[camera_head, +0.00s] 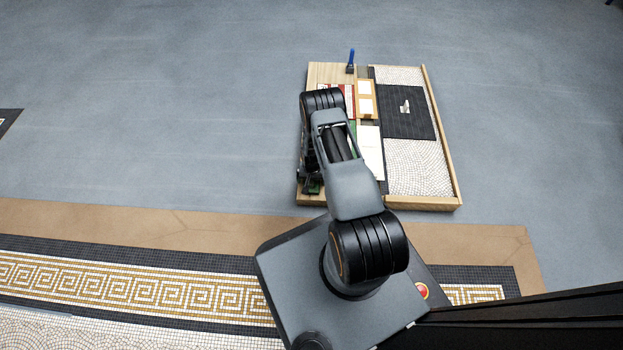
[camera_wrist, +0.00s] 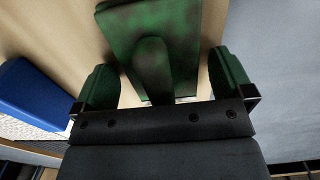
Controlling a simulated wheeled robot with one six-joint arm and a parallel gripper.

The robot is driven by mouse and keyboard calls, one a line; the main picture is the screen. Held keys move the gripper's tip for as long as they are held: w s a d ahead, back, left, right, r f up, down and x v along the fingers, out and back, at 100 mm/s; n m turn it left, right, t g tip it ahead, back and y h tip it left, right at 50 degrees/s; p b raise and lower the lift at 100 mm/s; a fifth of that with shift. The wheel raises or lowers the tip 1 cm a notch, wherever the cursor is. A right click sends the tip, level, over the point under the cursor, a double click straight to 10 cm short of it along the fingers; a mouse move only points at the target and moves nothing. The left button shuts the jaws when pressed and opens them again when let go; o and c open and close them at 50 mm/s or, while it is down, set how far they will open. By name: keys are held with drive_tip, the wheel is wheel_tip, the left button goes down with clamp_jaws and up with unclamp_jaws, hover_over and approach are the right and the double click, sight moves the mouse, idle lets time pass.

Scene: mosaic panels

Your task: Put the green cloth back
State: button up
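My gripper (camera_wrist: 163,75) shows in the wrist view with its two dark green fingers wide apart. Between and beyond them is a mottled green thing (camera_wrist: 185,25) with a raised, rounded ridge along its middle. It looks more like a stiff piece with a grip than a flat cloth; I cannot tell whether it is the green cloth. Gaps show between the ridge and both fingers. In the head view a small bit of green (camera_head: 313,187) shows by the near left corner of the wooden board, below my gripper. My arm hides much of that side.
The wooden board (camera_head: 323,72) lies on the grey floor. Its right part is a pale mosaic panel (camera_head: 418,165) with a dark square (camera_head: 419,122). A blue-handled tool (camera_head: 351,57) stands at its far edge. A blue block (camera_wrist: 35,92) is left of my gripper.

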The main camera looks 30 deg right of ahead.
wheel_tip(320, 180, up, 12)
drive_tip(key=p, duration=0.5)
drive_tip(key=shift+f, duration=0.25)
drive_tip(key=a+r+n+t, duration=0.1)
drive_tip(key=a+r, duration=0.1)
drive_tip(key=r, duration=1.1)
drive_tip(key=a+r+n, duration=0.1)
drive_tip(key=a+r, duration=0.1)
drive_tip(key=r, duration=1.1)
drive_tip(key=s+a+r+n, duration=0.2)
drive_tip(key=s+r, duration=0.6)
drive_tip(key=s+a+r+n+t, duration=0.1)
drive_tip(key=s+a+r, duration=0.2)
drive_tip(key=s+r, duration=0.5)
drive_tip(key=shift+a+r+n+t, duration=0.3)
drive_tip(key=shift+a+r+n, duration=0.1)
drive_tip(key=shift+r, duration=0.25)
